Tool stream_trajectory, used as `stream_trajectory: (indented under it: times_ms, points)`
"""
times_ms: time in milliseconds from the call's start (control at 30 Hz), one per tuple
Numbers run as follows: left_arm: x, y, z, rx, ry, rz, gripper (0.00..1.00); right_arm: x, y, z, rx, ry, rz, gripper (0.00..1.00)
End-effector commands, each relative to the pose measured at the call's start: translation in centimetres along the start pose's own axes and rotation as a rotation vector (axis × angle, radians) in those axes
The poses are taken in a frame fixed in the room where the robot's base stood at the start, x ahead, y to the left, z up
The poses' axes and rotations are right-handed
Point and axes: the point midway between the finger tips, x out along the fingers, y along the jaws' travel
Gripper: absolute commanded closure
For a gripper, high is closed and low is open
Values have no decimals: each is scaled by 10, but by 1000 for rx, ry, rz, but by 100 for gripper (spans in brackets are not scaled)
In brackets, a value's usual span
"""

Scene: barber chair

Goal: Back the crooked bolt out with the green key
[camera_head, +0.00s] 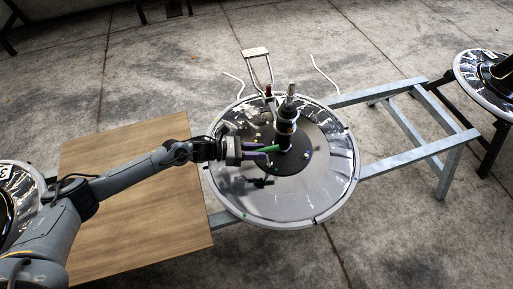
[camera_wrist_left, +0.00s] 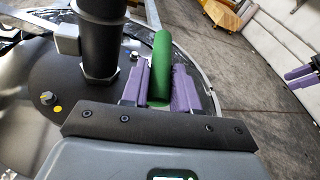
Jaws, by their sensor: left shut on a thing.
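My left gripper (camera_head: 257,150) reaches in over the round chair base (camera_head: 290,205). Its purple fingers are shut on the green key (camera_head: 269,149), which shows in the left wrist view as a thick green rod (camera_wrist_left: 162,52) between the fingers. The key points toward the dark central column (camera_head: 286,133). A small bolt head (camera_wrist_left: 47,98) stands on the base beside a yellow dot, left of the column in the left wrist view. I cannot tell whether it is the crooked one. Purple fingers, apparently my right gripper (camera_wrist_left: 300,76), show at that view's right edge.
A wooden board (camera_head: 120,215) lies left of the base. A metal frame (camera_head: 405,152) extends to the right. A U-shaped footrest (camera_head: 256,53) and thin white rods stand behind the base. More chair bases sit at the left and right edges.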

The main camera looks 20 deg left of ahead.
Motion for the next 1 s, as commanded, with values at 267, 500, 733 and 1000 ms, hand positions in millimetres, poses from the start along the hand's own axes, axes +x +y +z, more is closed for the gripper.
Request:
stream_trajectory:
  times_ms: [267, 500, 733, 1000]
  points:
    - [0, -1, 1, -8, -7, 22, 100, -5, 2, -1, -7, -1, 6, 57]
    - [0, 0, 1, -8, -7, 22, 100, -4, 2, -1, -7, -1, 6, 57]
    - [0, -2, 2, -16, -11, 41, 100, -11, 1, -3, -4, -1, 3, 57]
    - [0, -5, 2, -40, -23, 103, 100, -24, 0, -8, 2, 0, -1, 57]
